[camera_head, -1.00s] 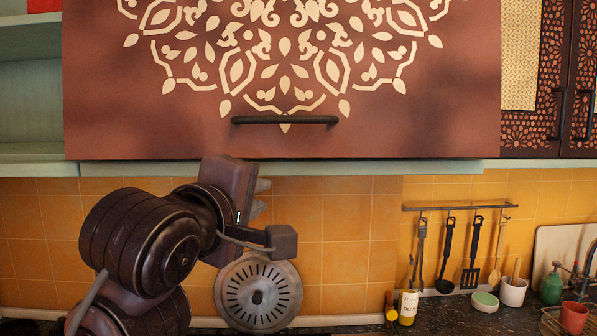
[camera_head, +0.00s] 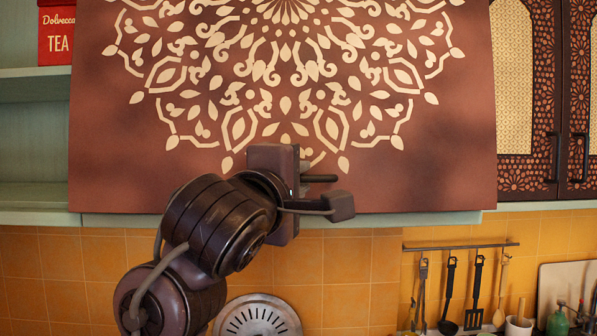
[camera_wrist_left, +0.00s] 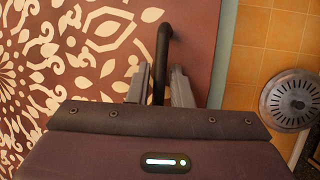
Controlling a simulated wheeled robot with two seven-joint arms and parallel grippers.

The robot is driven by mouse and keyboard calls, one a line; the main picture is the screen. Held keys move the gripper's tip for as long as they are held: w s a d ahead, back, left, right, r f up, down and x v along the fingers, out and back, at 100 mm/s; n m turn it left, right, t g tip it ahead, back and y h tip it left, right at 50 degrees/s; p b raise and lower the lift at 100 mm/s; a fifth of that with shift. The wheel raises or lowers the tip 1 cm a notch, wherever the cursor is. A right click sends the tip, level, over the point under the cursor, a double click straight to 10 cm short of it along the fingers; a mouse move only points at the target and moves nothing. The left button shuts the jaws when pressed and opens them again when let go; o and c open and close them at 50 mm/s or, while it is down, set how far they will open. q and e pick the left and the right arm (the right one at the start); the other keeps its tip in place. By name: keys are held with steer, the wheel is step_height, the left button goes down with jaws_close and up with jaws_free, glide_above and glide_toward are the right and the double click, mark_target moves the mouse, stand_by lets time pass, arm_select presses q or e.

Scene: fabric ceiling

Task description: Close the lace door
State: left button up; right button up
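The lace door (camera_head: 430,140) is a red-brown panel with a cream mandala pattern, filling the upper middle of the head view. It also shows on the left in the left wrist view (camera_wrist_left: 110,45). How far the door stands open cannot be told. Its black bar handle (camera_head: 322,178) is near the lower edge, mostly hidden behind my left gripper (camera_head: 300,180). In the left wrist view the handle (camera_wrist_left: 163,45) runs between the two fingers of my left gripper (camera_wrist_left: 160,80), with gaps visible beside it. The fingers look open. My right gripper is not in view.
Pale green shelves (camera_head: 35,140) with a red tea tin (camera_head: 56,30) stand at the left. Dark patterned doors (camera_head: 550,100) are at the right. Below are orange tiles (camera_head: 350,275), a utensil rail (camera_head: 460,246) and a round slotted metal disc (camera_head: 258,318).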

arm_select(q)
jaws_close()
steer(key=shift+w+f, duration=0.1)
steer(key=shift+t+h, duration=0.3)
steer(key=shift+t, duration=0.2)
steer(key=w+b, duration=0.2)
steer(key=w, duration=0.3)
steer(key=shift+w, duration=0.1)
jaws_free()
steer(key=shift+f, duration=0.1)
steer(key=shift+w, duration=0.1)
